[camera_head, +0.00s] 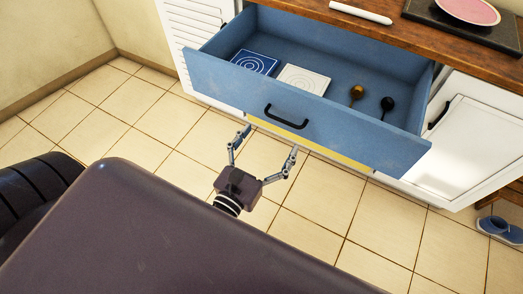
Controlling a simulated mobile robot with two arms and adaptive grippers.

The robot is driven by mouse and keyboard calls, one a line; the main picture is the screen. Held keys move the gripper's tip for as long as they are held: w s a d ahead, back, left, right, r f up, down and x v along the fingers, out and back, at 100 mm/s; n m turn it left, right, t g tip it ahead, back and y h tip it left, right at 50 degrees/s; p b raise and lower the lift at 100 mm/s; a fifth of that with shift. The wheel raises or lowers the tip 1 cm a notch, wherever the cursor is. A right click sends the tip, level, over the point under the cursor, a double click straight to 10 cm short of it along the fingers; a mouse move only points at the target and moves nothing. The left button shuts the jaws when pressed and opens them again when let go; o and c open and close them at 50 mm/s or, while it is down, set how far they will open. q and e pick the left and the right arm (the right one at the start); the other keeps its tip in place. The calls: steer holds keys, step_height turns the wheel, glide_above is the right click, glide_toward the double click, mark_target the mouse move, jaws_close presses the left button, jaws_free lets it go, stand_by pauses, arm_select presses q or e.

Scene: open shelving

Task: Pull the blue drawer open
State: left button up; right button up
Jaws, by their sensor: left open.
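The blue drawer (338,134) is pulled out from the cabinet, and its inside shows. Its black handle (286,118) is on the front panel, left of the panel's middle. My left gripper (265,142) is open and empty, just in front of the drawer front and below the handle in the picture. Its two fingers are spread apart and do not appear to hold the handle. My right gripper is not in view.
The drawer holds a blue patterned square (255,62), a white patterned square (304,79) and two small round-headed items. A yellow panel (310,145) lies below. A wooden counter (400,32) is above. Tiled floor (110,115) is clear at left.

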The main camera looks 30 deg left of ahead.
arm_select(q)
steer(key=shift+s+a, duration=0.1)
steer(key=shift+s, duration=2.3)
